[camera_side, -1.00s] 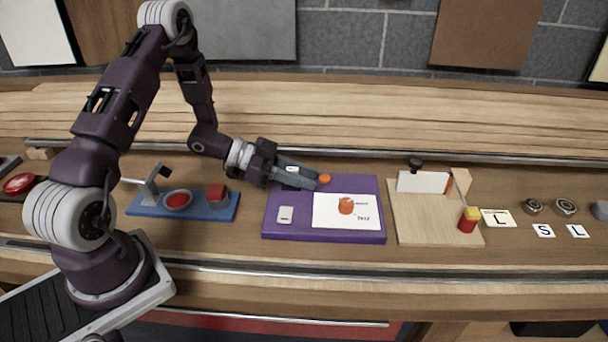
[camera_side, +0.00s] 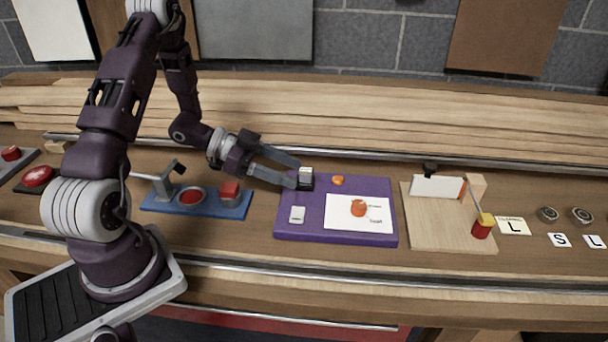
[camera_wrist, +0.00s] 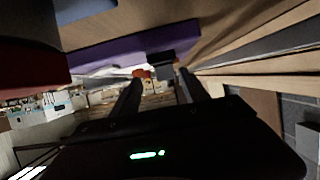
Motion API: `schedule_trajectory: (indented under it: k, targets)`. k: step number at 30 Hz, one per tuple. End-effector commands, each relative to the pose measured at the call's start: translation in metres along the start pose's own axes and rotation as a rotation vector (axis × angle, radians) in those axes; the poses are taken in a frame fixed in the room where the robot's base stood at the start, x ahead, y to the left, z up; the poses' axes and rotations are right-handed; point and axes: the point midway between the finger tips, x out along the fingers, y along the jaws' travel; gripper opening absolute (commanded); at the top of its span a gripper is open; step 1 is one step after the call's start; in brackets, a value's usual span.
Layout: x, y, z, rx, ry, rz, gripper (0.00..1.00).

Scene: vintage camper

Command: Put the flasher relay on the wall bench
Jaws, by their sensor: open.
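A small black block with a white top (camera_side: 306,179), which may be the flasher relay, stands on the far left part of the purple mat (camera_side: 330,236). My gripper (camera_side: 297,173) is open beside its left side, with the fingertips close to it; I cannot tell whether they touch it. In the wrist view the dark block (camera_wrist: 163,62) is just beyond my open fingers (camera_wrist: 160,82), with nothing visibly held. The wooden bench (camera_side: 400,125) with long planks runs behind the mat along the grey wall; it may be the wall bench.
A blue tray (camera_side: 205,205) with red parts is left. A wooden board (camera_side: 440,232) with a yellow-red post is right. A metal rail (camera_side: 370,165) crosses behind.

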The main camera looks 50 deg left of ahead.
Motion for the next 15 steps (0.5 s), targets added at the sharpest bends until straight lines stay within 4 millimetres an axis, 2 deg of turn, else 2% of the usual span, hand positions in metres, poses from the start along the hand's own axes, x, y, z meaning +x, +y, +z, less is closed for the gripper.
schedule_trajectory:
  k: [10, 13, 15]
  targets:
    - [-0.001, 0.0, -0.003, 0.002, 0.0, 0.0, 0.53]
    - [-0.008, -0.001, -0.022, 0.006, 0.001, -0.003, 0.53]
    - [-0.018, -0.001, -0.045, 0.011, 0.001, -0.004, 0.53]
